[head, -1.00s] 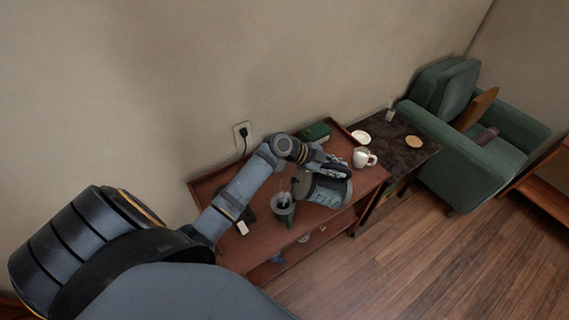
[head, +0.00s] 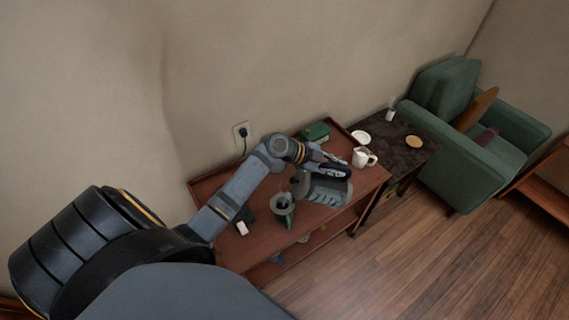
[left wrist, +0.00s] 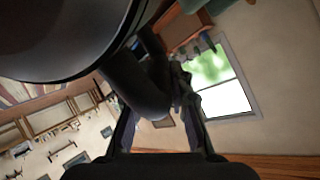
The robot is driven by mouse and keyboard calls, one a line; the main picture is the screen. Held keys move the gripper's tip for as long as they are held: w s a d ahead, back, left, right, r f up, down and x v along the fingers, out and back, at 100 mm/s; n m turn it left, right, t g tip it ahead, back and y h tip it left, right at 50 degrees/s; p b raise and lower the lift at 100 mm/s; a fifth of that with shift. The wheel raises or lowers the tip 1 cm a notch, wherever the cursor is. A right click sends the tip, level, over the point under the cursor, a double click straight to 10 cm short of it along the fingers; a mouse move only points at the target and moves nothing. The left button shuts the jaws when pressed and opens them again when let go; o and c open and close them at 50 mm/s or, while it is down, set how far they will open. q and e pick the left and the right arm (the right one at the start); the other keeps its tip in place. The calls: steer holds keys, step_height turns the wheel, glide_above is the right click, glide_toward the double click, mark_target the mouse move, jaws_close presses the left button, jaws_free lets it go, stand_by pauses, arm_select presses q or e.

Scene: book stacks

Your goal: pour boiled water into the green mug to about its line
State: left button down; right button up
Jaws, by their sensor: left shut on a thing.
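The green mug (head: 284,216) stands upright on the wooden cart, with a dark inside. Its line and fill level are too small to read. My left gripper (head: 335,171) is shut on the handle of a grey kettle (head: 326,190). The kettle is tilted to the left, with its spout end close above the mug. I cannot clearly tell whether water is running. In the left wrist view the dark kettle body (left wrist: 65,35) fills the top left, and its handle (left wrist: 140,88) lies between my fingers. My right gripper is not in view.
A dark base with a white item (head: 242,228) lies left of the green mug. A dark side table (head: 420,155) and green armchair (head: 500,150) stand right.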

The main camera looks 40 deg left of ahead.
arm_select(q)
steer(key=shift+s+a+r, duration=0.1)
steer(key=shift+s+r, duration=0.1)
steer(key=shift+r, duration=0.1)
steer(key=shift+w, duration=0.15)
steer(key=shift+s+r, duration=0.1)
steer(key=shift+s, duration=0.1)
steer(key=shift+w, duration=0.1)
stand_by(0.3)
steer(key=shift+s+a+r, duration=0.1)
steer(key=shift+s+a, duration=0.05)
steer(key=shift+s, duration=0.05)
steer(key=shift+w+h, duration=0.1)
steer(key=shift+h, duration=0.2)
steer(key=shift+s+a+r+t, duration=0.25)
steer(key=shift+r+t, duration=0.05)
steer(key=shift+t, duration=0.1)
stand_by(1.0)
steer(key=shift+d, duration=0.1)
